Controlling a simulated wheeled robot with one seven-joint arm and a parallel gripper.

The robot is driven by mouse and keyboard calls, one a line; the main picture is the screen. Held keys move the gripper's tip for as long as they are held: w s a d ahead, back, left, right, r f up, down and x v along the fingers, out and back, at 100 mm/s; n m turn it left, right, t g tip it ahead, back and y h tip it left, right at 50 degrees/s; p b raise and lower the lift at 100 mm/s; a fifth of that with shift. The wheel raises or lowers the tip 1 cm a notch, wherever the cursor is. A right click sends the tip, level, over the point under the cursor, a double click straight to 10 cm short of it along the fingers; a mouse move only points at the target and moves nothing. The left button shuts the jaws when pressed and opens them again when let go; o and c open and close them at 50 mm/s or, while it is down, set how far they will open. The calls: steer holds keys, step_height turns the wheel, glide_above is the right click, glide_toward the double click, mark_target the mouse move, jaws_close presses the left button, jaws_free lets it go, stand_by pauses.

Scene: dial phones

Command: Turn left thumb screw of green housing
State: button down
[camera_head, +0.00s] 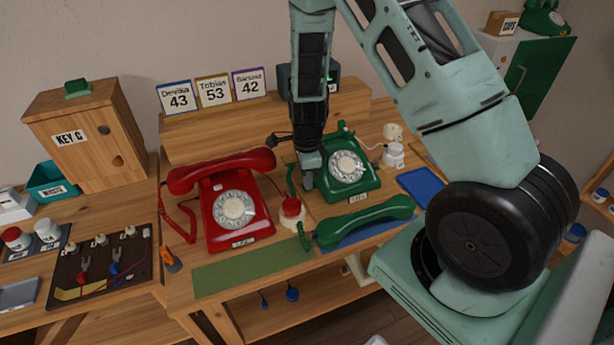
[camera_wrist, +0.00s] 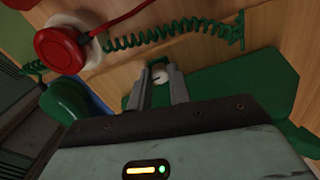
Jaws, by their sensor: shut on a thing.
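The green housing (camera_head: 362,187) is the green dial phone body with a white dial, in the middle of the head view. In the wrist view its green surface (camera_wrist: 240,85) fills the right side. My gripper (camera_head: 308,182) is at the left side of the housing, pointing down. In the wrist view my gripper (camera_wrist: 160,85) is shut on a small pale round thing, the left thumb screw (camera_wrist: 159,74), between its fingertips. The screw is mostly hidden by the fingers, and its turn cannot be told. In the head view the arm hides it.
A red phone (camera_head: 222,206) stands left of the green one. A red button (camera_head: 291,207) on a pale base sits between them. The green handset (camera_head: 365,219) lies in front, its coiled cord (camera_wrist: 165,35) running close to my gripper. A green mat (camera_head: 240,266) is clear.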

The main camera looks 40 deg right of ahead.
steer(key=n, duration=0.8)
steer(key=shift+n, duration=0.3)
steer(key=n, duration=0.4)
steer(key=shift+n, duration=0.3)
steer(key=n, duration=0.3)
steer(key=shift+n, duration=0.3)
steer(key=n, duration=0.4)
steer(key=shift+n, duration=0.3)
steer(key=n, duration=0.3)
steer(key=shift+r+n, duration=0.1)
steer(key=shift+n, duration=0.2)
steer(key=n+p, duration=0.1)
steer(key=n, duration=0.3)
steer(key=shift+n+p, duration=0.8)
steer(key=shift+n, duration=1.5)
